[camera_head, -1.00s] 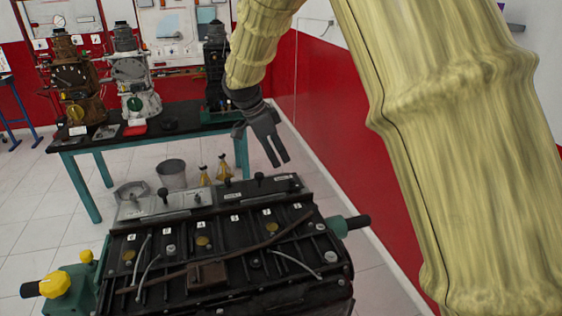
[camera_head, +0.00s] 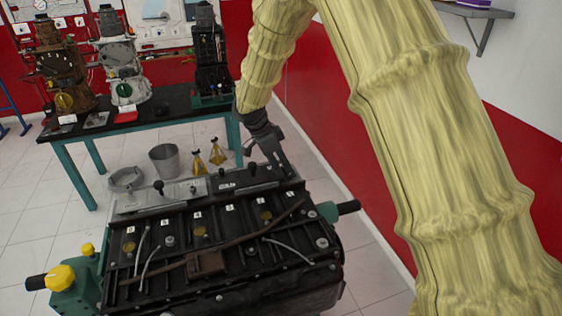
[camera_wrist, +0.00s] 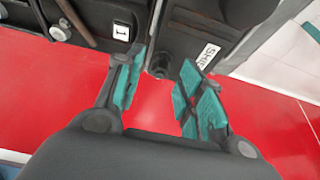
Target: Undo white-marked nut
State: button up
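The engine block (camera_head: 220,290) lies in front of me with white number tags on its top, and one tag reads 1 in the wrist view (camera_wrist: 122,31). I cannot pick out the white-marked nut for certain. A pale round fastener (camera_head: 321,243) sits at the block's right end. My gripper (camera_head: 284,170) points down over the far right side of the block, by the flat panels. In the wrist view my gripper (camera_wrist: 160,78) is open, its teal pads apart. A small dark round fitting (camera_wrist: 160,62) shows beyond the gap, and contact cannot be told.
A panel with black knobs (camera_head: 158,187) lies along the block's far edge. Behind stand a bucket (camera_head: 166,160), yellow funnels (camera_head: 217,152) and a dark table (camera_head: 150,112) with engine trainers. A red wall (camera_head: 330,130) rises on the right. A yellow-capped fitting (camera_head: 60,278) juts out left.

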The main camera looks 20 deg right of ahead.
jog(key=shift+w+d+f, duration=0.1)
jog(key=shift+d+f, duration=0.1)
jog(key=shift+f, duration=0.3)
jog(key=shift+r, duration=0.1)
grip_shut()
